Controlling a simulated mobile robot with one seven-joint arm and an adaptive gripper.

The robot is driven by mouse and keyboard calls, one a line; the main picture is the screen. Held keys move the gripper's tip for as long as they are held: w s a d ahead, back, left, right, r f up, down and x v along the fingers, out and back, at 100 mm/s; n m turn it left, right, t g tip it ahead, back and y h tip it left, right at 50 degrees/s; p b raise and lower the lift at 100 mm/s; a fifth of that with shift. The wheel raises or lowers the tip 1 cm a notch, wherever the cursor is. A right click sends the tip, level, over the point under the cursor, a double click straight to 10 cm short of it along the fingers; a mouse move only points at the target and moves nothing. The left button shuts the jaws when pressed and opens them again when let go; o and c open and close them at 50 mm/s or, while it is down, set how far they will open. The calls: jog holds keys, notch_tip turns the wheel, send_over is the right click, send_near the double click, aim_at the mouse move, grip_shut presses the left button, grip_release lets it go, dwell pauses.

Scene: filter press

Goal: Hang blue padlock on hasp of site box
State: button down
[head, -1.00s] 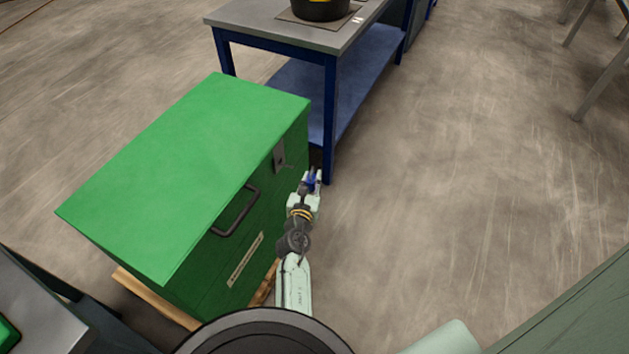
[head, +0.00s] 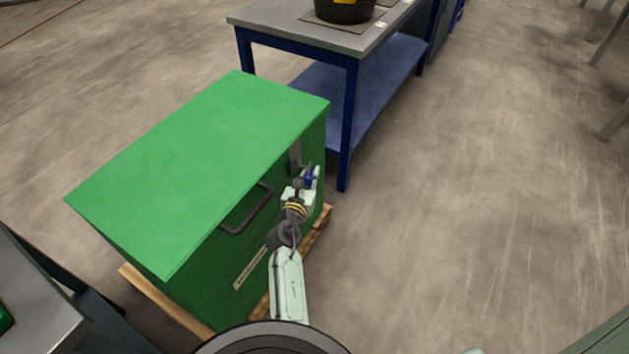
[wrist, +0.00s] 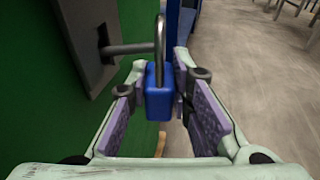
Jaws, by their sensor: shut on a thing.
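The blue padlock (wrist: 159,93) is upright between the fingertips of my gripper (wrist: 160,75), which is shut on its body. Its grey shackle stands up, towards the top of the wrist view. The padlock also shows as a small blue spot in the head view (head: 309,182). The green site box (head: 195,160) has a grey hasp (head: 294,156) on its front. In the wrist view the hasp plate (wrist: 88,38) is at the upper left, and its bar reaches right to the shackle. I cannot tell whether the bar passes through the shackle.
A dark handle (head: 248,212) and a label are on the box front, left of my gripper. The box stands on a wooden pallet (head: 318,230). A blue-legged workbench (head: 345,125) with a black container (head: 343,10) stands behind. Floor to the right is clear.

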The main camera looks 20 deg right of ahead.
jog(key=shift+w+a+f+b, duration=0.1)
jog(key=shift+w+a+b, duration=0.25)
jog(key=shift+w+b, duration=0.1)
jog(key=shift+w+a+f, duration=0.3)
jog(key=shift+w+a, duration=0.1)
jog(key=shift+w, duration=0.05)
jog(key=shift+w+a+f, duration=0.1)
jog(key=shift+a, duration=0.05)
jog(key=c, duration=1.4)
grip_release()
jog(key=shift+o, duration=0.2)
jog(key=shift+a, duration=0.1)
jog(key=v, duration=1.2)
jog(key=shift+s+d, duration=0.25)
jog(key=shift+d, duration=0.1)
